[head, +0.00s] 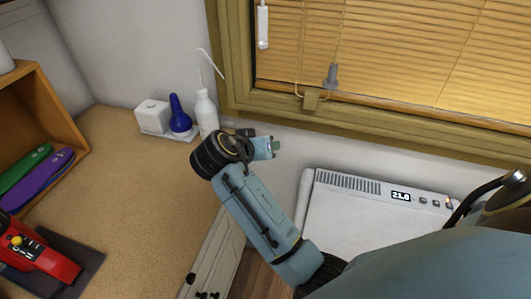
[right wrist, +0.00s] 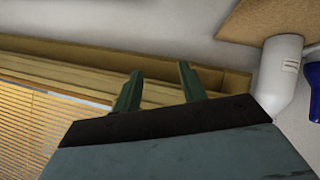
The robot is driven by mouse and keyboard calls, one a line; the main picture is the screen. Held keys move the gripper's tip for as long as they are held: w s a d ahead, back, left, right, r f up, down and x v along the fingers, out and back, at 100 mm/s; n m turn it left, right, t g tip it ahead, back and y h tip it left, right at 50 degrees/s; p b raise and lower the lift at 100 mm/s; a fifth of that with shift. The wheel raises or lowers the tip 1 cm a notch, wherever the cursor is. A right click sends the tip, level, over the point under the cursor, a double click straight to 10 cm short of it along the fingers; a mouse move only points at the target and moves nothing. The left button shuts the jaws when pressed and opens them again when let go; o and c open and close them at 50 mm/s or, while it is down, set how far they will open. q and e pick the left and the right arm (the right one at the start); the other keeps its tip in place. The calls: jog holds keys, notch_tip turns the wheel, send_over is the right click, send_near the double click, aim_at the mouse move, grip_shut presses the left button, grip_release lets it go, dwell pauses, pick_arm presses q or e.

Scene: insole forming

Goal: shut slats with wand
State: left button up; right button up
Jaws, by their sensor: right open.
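The blind's tan slats (head: 400,50) fill the window at the upper right in the head view. Their exact tilt is hard to tell. A white handle (head: 263,27), which looks like the wand's grip, hangs at the blind's left side; its top is cut off. My right gripper (head: 276,147) is open and empty, below the window frame and well below the white handle. In the right wrist view its two green fingers (right wrist: 160,70) stand apart with nothing between them; the slats (right wrist: 50,125) show at the left. My left gripper is out of view.
A cord with a grey tassel (head: 331,76) hangs by a sill block (head: 311,99). A white bottle (head: 206,110) and a blue bulb (head: 180,114) stand on the cork-coloured worktop (head: 130,190), left of my gripper. A white heater (head: 350,215) stands below the window.

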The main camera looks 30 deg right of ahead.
jog(key=shift+s+f+n+y, duration=0.3)
jog(key=shift+s+f, duration=0.25)
jog(key=shift+f, duration=0.2)
jog(key=s+a+f+n+y+b, duration=0.1)
jog(key=s+a+f+n+y, duration=0.15)
jog(key=f, duration=0.85)
jog(key=s+a+f+n+y, duration=0.1)
jog(key=s+f+n, duration=0.2)
jog(key=f, duration=0.9)
jog(key=s+a+f+n+y+b, duration=0.1)
jog(key=s+a+f+n+y, duration=0.15)
jog(key=f, duration=0.85)
jog(key=s+d+f+g+y, duration=0.1)
jog(key=s+f, duration=0.5)
jog(key=s, duration=0.5)
jog(key=s+d+f+g+y+b, duration=0.1)
jog(key=s+f, duration=0.6)
jog(key=s, duration=0.4)
jog(key=s+d+f+n+g+y+b, duration=0.1)
jog(key=s+f, duration=0.5)
jog(key=s, duration=0.5)
jog(key=shift+s+f+g, duration=0.25)
jog(key=shift+s+g, duration=0.1)
jog(key=shift+g, duration=0.05)
